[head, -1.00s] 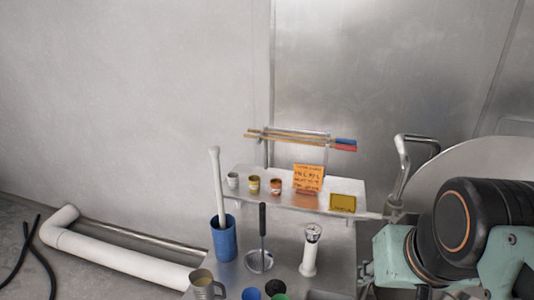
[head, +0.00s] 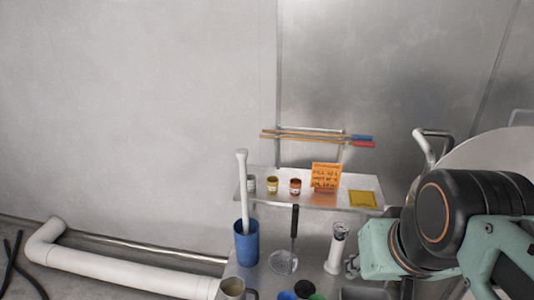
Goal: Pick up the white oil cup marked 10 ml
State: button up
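A small white cup (head: 251,184) stands at the left end of a raised metal shelf (head: 335,202) in the head view. The white handle in the blue container stands just left of it and partly overlaps it. Any marking on it is too small to read. A yellow cup (head: 272,185) and an orange-red cup (head: 295,187) stand in a row to its right. My gripper is not in view; only parts of my arm show at the lower right, well apart from the cups.
An orange note (head: 325,176) and a yellow card (head: 362,199) are right of the cups. Sticks with blue and red ends lie on a rack behind. In front stand a blue container (head: 246,243), a dark-handled round tool (head: 284,262), a white-handled tool (head: 336,248) and a mug (head: 232,288).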

aim_at(251, 179)
jog(key=j, duration=0.65)
jog(key=j+z, duration=0.15)
jog(key=j, duration=0.45)
jog(key=k, duration=0.05)
